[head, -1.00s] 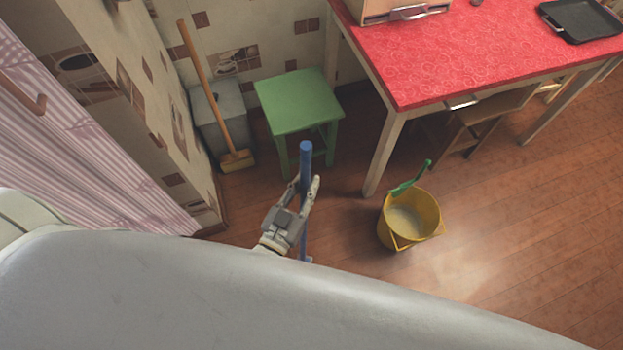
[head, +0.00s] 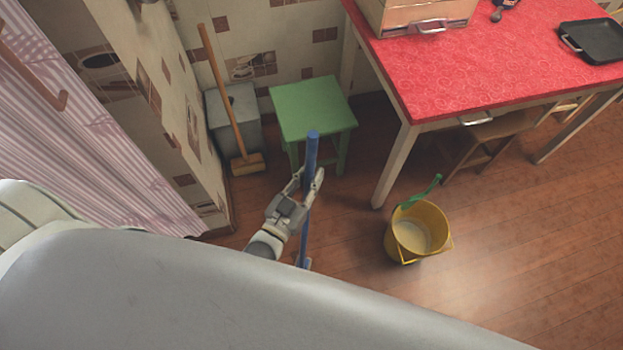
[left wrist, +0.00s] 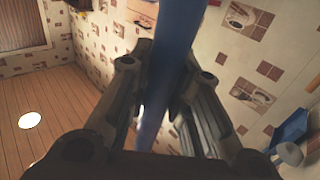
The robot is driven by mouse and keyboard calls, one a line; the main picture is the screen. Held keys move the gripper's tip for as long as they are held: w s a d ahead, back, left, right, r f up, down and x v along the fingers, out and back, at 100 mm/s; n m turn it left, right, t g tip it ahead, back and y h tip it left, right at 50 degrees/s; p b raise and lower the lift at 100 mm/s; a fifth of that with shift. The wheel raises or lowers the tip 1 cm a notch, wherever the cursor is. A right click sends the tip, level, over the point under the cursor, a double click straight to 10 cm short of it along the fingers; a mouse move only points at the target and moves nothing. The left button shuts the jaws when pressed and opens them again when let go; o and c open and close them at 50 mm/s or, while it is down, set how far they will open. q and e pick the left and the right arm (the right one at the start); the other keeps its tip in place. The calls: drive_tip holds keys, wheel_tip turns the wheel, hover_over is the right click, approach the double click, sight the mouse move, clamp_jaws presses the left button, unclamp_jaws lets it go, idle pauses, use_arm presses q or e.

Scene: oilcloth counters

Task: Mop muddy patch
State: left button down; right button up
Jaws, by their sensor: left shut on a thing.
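My left gripper (head: 309,178) is shut on the blue handle (head: 312,150) of a long tool, which stands nearly upright in front of the green stool. In the left wrist view the blue handle (left wrist: 175,50) runs between the two fingers (left wrist: 150,100). The tool's lower end is mostly hidden behind my own body, so I cannot tell its head. A yellow bucket (head: 394,238) stands on the floor to the right, with pale liquid inside. No muddy patch can be made out on the visible floor. My right gripper is out of view.
A green stool (head: 312,106) and a broom (head: 224,90) leaning by a grey bin (head: 243,118) stand at the wall. A red-topped table (head: 480,65) fills the upper right. The wooden floor (head: 530,250) at right is clear.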

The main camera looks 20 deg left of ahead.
use_arm(q)
drive_tip(key=w, duration=0.1)
drive_tip(key=w+a, duration=0.2)
drive_tip(key=w, duration=0.1)
idle(0.4)
drive_tip(key=shift+a, duration=0.1)
drive_tip(key=w, duration=0.1)
drive_tip(key=w+a, duration=0.1)
drive_tip(key=w+a+b, duration=0.1)
drive_tip(key=w, duration=0.1)
idle(0.4)
drive_tip(key=shift+w, duration=0.15)
drive_tip(key=shift+w+a+f+b, duration=0.1)
drive_tip(key=shift+w+a+b, duration=0.15)
drive_tip(key=shift+w, duration=0.4)
drive_tip(key=shift+w+a+r+b, duration=0.1)
drive_tip(key=shift+w+a+b, duration=0.15)
drive_tip(key=shift+w, duration=0.45)
drive_tip(key=shift+w+a+f+b, duration=0.15)
drive_tip(key=shift+w+b, duration=0.15)
drive_tip(key=shift+w, duration=0.35)
